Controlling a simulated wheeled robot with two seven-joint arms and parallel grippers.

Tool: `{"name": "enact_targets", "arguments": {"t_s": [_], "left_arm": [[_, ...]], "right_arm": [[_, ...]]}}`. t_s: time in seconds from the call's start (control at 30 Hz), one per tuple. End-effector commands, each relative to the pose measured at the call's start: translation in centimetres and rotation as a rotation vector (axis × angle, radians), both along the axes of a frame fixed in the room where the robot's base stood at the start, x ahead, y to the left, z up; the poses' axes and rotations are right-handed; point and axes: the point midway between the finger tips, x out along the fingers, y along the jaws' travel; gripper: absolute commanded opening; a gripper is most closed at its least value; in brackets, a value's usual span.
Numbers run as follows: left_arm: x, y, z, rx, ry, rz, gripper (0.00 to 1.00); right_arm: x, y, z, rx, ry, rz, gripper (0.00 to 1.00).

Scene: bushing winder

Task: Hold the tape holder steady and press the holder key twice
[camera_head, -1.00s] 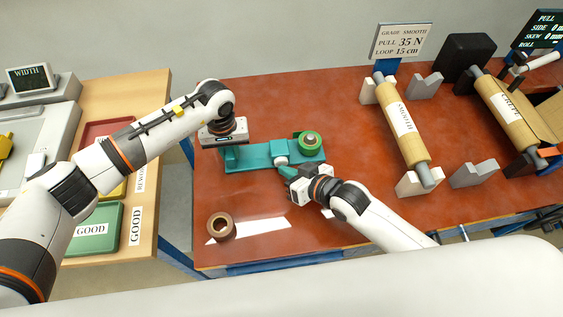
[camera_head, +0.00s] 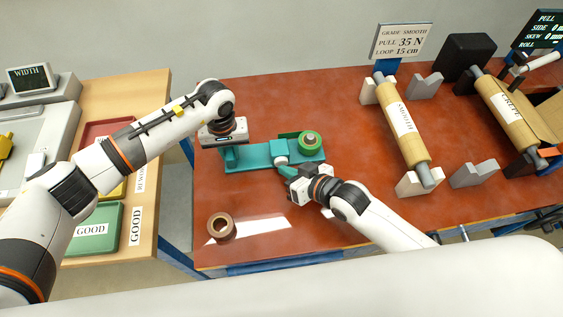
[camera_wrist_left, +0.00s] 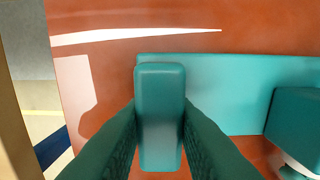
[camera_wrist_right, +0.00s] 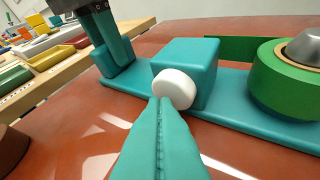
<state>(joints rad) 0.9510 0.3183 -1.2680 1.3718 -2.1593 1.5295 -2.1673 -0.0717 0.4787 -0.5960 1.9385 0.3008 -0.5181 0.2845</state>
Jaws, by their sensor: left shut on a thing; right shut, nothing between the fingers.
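The teal tape holder (camera_head: 258,153) stands on the red-brown table, with a green tape roll (camera_head: 310,141) on its right end. My left gripper (camera_wrist_left: 160,115) is shut on the upright teal post (camera_wrist_left: 160,90) at the holder's left end. The white round key (camera_wrist_right: 174,89) is on the near face of the holder's teal block (camera_wrist_right: 188,66). My right gripper (camera_wrist_right: 160,105) is shut and empty, its fingertips at the key; in the right wrist view they appear to touch its lower edge. How far the key is pressed in cannot be told.
A brown tape roll (camera_head: 221,226) and a white strip (camera_head: 262,229) lie in front of the holder. A roller marked SMOOTH (camera_head: 405,120) rests on supports to the right. Green and red trays are on the wooden table at left.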

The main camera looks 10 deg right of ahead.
Motion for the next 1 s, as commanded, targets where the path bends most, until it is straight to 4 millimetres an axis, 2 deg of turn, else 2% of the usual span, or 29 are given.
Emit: {"name": "enact_targets", "arguments": {"t_s": [0.2, 0.57, 1.0], "left_arm": [[-0.1, 0.0, 0.0, -0.001, 0.001, -0.001, 0.0], [0.0, 0.0, 0.0, -0.001, 0.0, 0.0, 0.0], [0.0, 0.0, 0.0, 0.0, 0.0, 0.0, 0.0]], "right_arm": [[-1.2, 0.0, 0.0, -0.001, 0.001, 0.0, 0.0], [-1.4, 0.0, 0.0, -0.001, 0.001, 0.0, 0.0], [-5.6, 0.0, 0.0, 0.0, 0.002, 0.001, 0.0]]}}
